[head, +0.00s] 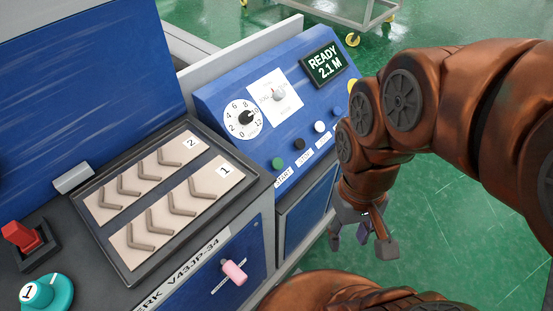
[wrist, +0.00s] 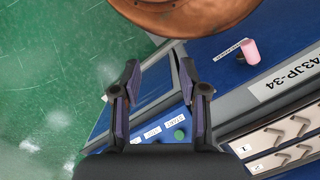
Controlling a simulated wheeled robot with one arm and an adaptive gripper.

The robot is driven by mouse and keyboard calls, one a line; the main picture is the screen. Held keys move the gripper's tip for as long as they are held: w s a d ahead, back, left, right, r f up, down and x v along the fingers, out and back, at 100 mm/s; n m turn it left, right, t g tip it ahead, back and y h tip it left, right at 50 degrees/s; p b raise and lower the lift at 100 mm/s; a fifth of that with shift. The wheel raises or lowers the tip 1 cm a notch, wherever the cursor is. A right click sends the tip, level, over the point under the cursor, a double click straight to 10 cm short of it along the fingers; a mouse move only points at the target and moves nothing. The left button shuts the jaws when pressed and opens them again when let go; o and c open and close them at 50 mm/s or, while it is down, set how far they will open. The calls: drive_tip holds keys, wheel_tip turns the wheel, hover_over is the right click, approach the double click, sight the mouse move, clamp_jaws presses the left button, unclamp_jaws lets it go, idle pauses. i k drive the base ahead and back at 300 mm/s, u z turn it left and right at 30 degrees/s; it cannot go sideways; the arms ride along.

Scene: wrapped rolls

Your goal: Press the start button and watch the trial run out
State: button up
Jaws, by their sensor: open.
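The green start button (head: 278,163) sits at the lower left of the row on the sloped blue control panel, above a START label. The display (head: 323,66) at the panel's upper right reads "READY 2.1 M". My gripper (head: 362,240) is open and empty, pointing down over the green floor to the right of the panel, apart from the button. Both fingers show spread in the wrist view (wrist: 160,72).
A black button (head: 300,144), a white button (head: 320,127) and a numbered dial (head: 246,118) share the panel. A pink handle (head: 234,272) sticks out of the front. A red switch (head: 20,233) stands at left. Open floor (head: 440,205) lies right.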

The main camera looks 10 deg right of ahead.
sight(278, 164)
drive_tip(key=u, duration=3.25)
drive_tip(key=k, duration=1.9)
drive_tip(key=u, duration=0.3)
